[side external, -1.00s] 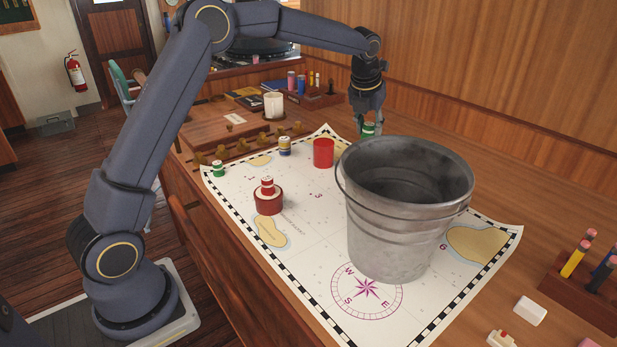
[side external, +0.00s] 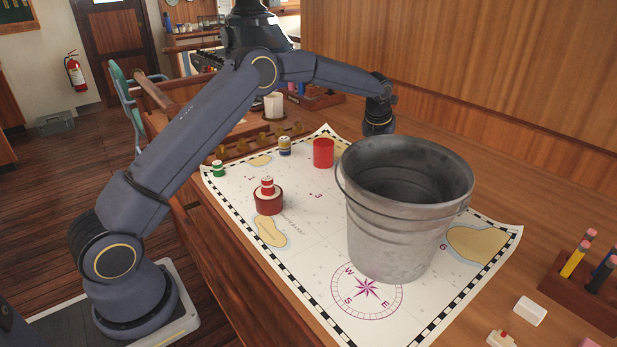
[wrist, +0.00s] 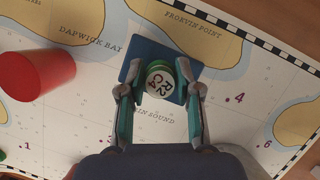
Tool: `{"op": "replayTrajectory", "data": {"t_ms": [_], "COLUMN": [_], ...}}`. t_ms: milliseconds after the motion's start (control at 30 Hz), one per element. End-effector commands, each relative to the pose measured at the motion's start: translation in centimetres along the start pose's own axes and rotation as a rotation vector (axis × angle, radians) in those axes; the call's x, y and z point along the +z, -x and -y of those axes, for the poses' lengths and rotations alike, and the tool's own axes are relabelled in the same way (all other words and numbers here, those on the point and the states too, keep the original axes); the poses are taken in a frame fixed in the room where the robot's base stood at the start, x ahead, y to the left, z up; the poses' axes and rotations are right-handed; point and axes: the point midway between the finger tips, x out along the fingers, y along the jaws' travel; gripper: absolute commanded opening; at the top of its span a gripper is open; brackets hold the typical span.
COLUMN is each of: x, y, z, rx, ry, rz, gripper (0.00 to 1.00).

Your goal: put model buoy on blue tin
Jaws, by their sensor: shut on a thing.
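In the wrist view my gripper (wrist: 160,82) is shut on the model buoy (wrist: 160,76), a small piece with a green rim and a white, lettered top. The blue tin (wrist: 149,48) is a flat blue square on the chart, directly below the buoy in that view. The buoy covers its middle. I cannot tell whether the buoy touches the tin or is just above it. In the side view the bucket hides my fingers, the held buoy and the tin.
A large metal bucket (side external: 400,235) stands on the chart (side external: 310,245), close in front of my gripper. A red cylinder (side external: 323,153) stands to the left.

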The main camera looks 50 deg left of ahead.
Motion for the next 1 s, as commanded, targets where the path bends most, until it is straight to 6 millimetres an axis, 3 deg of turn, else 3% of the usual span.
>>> {"op": "replayTrajectory", "data": {"t_ms": [67,100,333,700,867,1000], "x": [-0.1,-0.1,-0.1,0.1,0.2,0.1], "y": [-0.2,-0.3,-0.2,0.3,2.9,6.2], "z": [0.0,0.0,0.0,0.0,0.0,0.0], "rx": [0.000,0.000,0.000,0.000,-0.002,-0.001], "ry": [0.000,0.000,0.000,0.000,0.000,0.000], "rz": [-0.001,0.000,0.000,0.001,0.004,0.004], "gripper": [0.14,0.34,0.58,0.58,0.58,0.58]}}
